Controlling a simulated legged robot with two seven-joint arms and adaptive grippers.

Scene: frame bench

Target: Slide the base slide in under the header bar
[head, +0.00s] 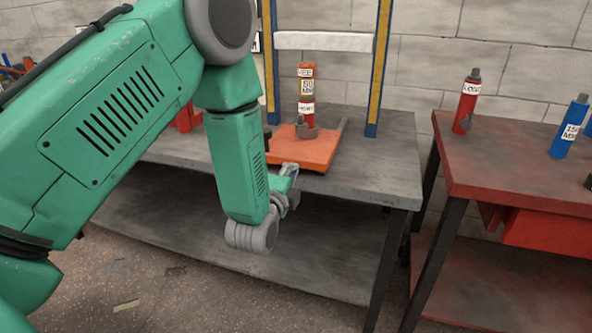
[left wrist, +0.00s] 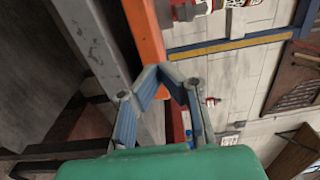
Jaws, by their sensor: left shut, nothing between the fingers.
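The base slide (head: 285,153) is a flat orange plate on the grey bench, its front edge near the bench's front edge. A red bottle jack (head: 306,88) with a white label stands upright on it. The white header bar (head: 335,41) spans two posts above and behind; I cannot tell how far under it the jack is. My left gripper (head: 291,170) is shut and empty at the slide's front edge. In the left wrist view its closed fingertips (left wrist: 165,70) are against or just short of the orange slide edge (left wrist: 147,38); contact is unclear. My right gripper is not in view.
Blue posts with yellow stripes, left (head: 270,70) and right (head: 378,75), flank the slide. The grey bench (head: 375,180) is clear at right. A red table (head: 490,165) at right carries a red jack (head: 467,102) and a blue one (head: 570,128).

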